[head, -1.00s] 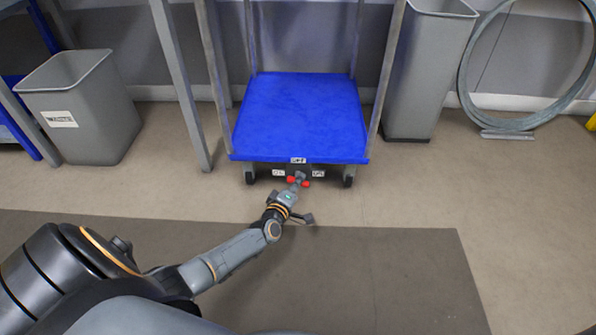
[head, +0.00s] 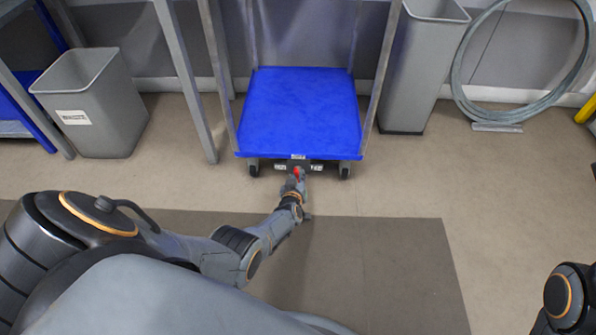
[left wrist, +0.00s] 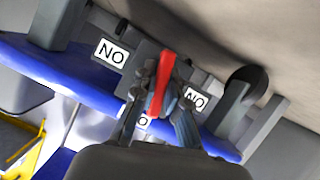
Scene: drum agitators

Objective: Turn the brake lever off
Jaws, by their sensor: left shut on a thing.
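The red brake lever (head: 297,171) is low on the front of the blue cart (head: 304,110). It shows in the left wrist view as a narrow red bar (left wrist: 164,78) in front of a grey block, between labels reading "NO". My left gripper (head: 296,179) reaches it from the front. In the left wrist view its two fingers (left wrist: 158,104) lie on either side of the red lever and are shut on it. The fingers partly hide the lever's lower part. Of my right arm only a link shows at the lower right; its gripper is out of view.
Grey metal posts (head: 187,80) stand at the cart's sides. A grey bin (head: 105,120) stands at the left, and a taller one (head: 421,75) at the right. A large metal ring (head: 460,90) leans on the wall. The floor before the cart, with a dark mat (head: 380,260), is clear.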

